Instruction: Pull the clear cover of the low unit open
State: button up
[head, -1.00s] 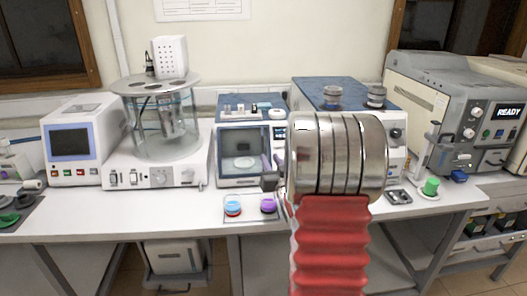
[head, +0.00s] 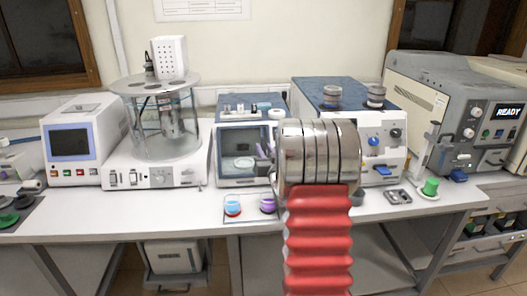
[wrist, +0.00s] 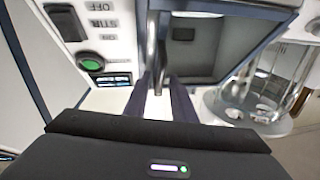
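The low unit (head: 251,103) with a blue top stands mid-bench in the head view. Its clear cover (head: 237,147) looks closed over the front chamber. In the wrist view the cover (wrist: 205,52) shows upside down, with a metal handle (wrist: 153,50) along its edge. My gripper (wrist: 159,103) has two dark fingers apart, one on each side of the handle's near end. I cannot tell whether they touch it. In the head view my arm hides most of the gripper at the unit's right edge.
A green button (wrist: 89,60) is beside the handle. A glass bath (head: 165,125) stands left of the unit, and a taller blue-topped unit (head: 350,95) stands right. A light-blue-topped cup (head: 232,206) and a purple-topped cup (head: 267,204) sit on the bench in front.

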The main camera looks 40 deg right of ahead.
grip_shut()
dwell(1.1)
jog(key=shift+a, duration=0.2)
jog(key=shift+d, duration=0.1)
